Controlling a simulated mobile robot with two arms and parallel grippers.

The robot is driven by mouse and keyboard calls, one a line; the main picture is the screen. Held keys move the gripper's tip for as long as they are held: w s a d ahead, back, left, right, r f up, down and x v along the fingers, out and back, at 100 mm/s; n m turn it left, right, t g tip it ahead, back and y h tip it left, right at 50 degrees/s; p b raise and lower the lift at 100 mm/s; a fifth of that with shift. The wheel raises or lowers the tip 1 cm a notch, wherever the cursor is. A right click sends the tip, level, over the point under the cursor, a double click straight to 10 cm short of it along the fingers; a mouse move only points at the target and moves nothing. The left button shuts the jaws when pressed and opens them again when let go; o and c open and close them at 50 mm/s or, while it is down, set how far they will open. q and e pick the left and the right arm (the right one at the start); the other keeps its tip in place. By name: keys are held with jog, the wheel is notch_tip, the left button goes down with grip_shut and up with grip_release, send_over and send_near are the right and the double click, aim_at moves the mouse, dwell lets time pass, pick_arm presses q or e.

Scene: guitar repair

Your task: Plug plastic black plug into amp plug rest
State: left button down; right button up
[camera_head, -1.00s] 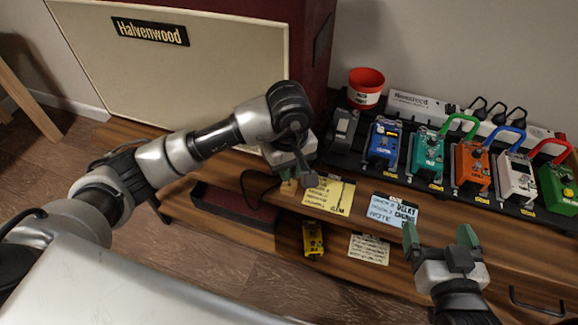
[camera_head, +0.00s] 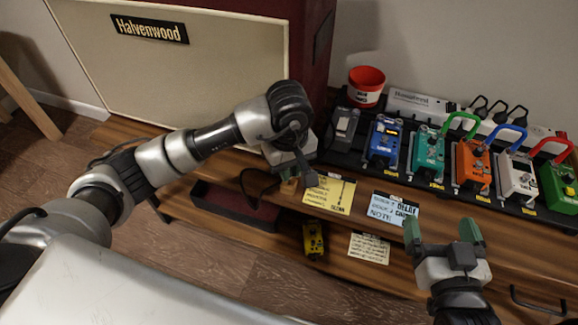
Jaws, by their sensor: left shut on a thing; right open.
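My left gripper (camera_head: 291,179) is over the front edge of the wooden bench, next to the yellow note. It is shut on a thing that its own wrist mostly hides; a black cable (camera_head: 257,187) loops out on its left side. I cannot make out the black plug itself. The amp (camera_head: 210,65), with a cream front, red side and "Halvenwood" badge, stands behind my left arm. I cannot make out the amp plug rest. My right gripper (camera_head: 443,232) is open and empty, fingers up, in front of the bench at the lower right.
A pedalboard (camera_head: 437,188) with several coloured pedals and a power strip (camera_head: 420,104) fills the bench's right. A red cup (camera_head: 366,87) stands behind it. A yellow note (camera_head: 330,194) and a blue note (camera_head: 393,207) lie at the edge. A yellow pedal (camera_head: 313,238) sits on the lower shelf.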

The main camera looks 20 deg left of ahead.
jog(key=shift+r, duration=0.1)
jog(key=shift+w+a+r+t+y, duration=0.2)
jog(key=shift+r+t+y, duration=0.1)
jog(key=shift+r+t, duration=0.25)
pick_arm(q)
jog(key=shift+b, duration=0.35)
pick_arm(e)
jog(key=shift+s+a+r+t, duration=0.1)
jog(key=shift+r+t, duration=0.35)
jog(key=shift+r, duration=0.05)
dwell(0.5)
pick_arm(q)
jog(key=shift+f+b, duration=0.5)
pick_arm(e)
jog(key=shift+s+a+r+t+y, duration=0.15)
jog(key=shift+r+t+y, duration=0.25)
jog(key=shift+r+t, duration=0.9)
pick_arm(q)
jog(key=shift+f+b, duration=0.65)
pick_arm(e)
jog(key=shift+s+r+t+y, duration=0.25)
jog(key=shift+s+r+t, duration=0.05)
jog(key=shift+r+t, duration=0.3)
jog(key=shift+s+r+t+y, duration=0.2)
jog(key=shift+s+r+t, duration=0.15)
jog(key=shift+r+t, duration=0.3)
jog(key=shift+s+r+t+y, duration=0.25)
jog(key=shift+s+r+t, duration=0.05)
jog(key=shift+r+t, duration=0.3)
